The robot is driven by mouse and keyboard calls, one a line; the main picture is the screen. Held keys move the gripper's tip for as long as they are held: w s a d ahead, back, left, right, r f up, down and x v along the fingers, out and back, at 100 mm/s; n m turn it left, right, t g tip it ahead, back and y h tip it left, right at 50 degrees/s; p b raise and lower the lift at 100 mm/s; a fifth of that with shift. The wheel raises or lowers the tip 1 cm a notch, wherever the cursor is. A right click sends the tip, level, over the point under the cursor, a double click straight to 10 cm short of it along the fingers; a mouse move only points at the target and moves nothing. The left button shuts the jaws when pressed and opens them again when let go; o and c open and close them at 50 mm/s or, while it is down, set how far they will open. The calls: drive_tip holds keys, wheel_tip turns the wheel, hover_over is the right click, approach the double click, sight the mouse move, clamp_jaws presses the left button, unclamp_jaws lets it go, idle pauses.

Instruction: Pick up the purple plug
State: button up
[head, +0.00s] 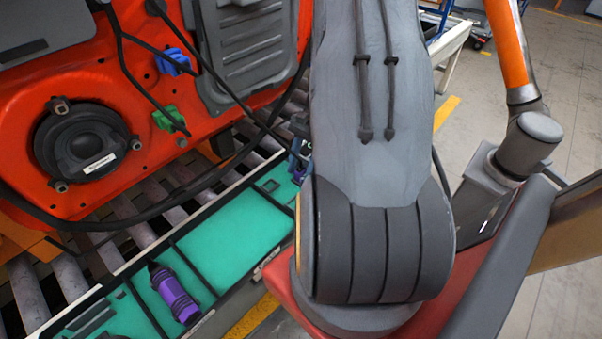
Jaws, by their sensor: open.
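The purple plug (174,294) lies in a teal-lined compartment of the long tray (225,237), at the lower left of the head view. It has a dark end toward the upper left and a ribbed purple body, and lies at a slant. Nothing touches it from above. My grey arm (372,120) fills the middle of the view, to the right of the plug.
A red door panel (25,110) stands behind the tray, with a blue connector (174,62), a green connector (168,119) and a round speaker (84,144). Black cables hang in front of it. Dark rollers (68,275) run below. Small dark parts at the tray's far end are partly hidden by my arm.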

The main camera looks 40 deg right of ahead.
clamp_jaws()
drive_tip(key=shift+r, duration=0.15)
wheel_tip(320, 180, up, 10)
drive_tip(key=shift+f+b, duration=0.1)
drive_tip(key=shift+b, duration=0.45)
drive_tip(key=c, duration=0.6)
unclamp_jaws()
drive_tip(key=shift+c, duration=0.2)
clamp_jaws()
